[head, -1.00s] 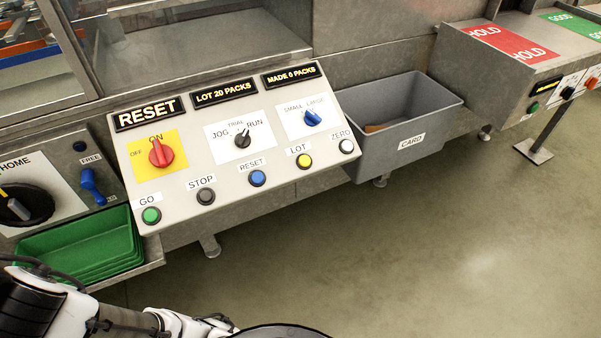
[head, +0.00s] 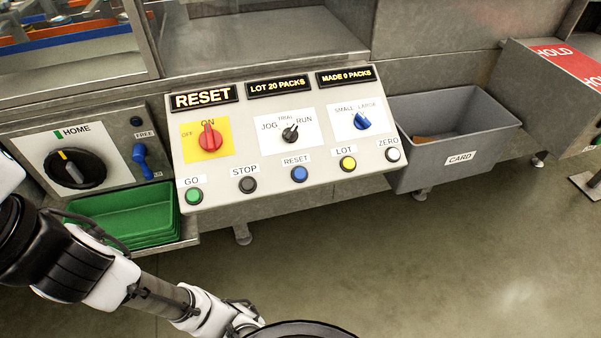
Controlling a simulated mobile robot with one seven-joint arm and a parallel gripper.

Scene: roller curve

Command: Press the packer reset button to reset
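The packer's sloped control panel (head: 235,180) is in the middle of the head view. The blue reset button (head: 299,174) sits in its bottom row under a RESET label, between the dark STOP button (head: 247,185) and the yellow LOT button (head: 348,163). A lit display (head: 204,97) at the panel's upper left reads RESET. The red OFF/ON switch (head: 210,138) points up at ON. My arm comes in from the lower left, below the panel and apart from it. My gripper is not visible.
Green trays (head: 125,218) sit on a ledge left of the panel, below a HOME dial (head: 75,169) and a blue FREE lever (head: 141,158). A grey CARD bin (head: 455,130) hangs at the right. The floor (head: 430,260) in front is clear.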

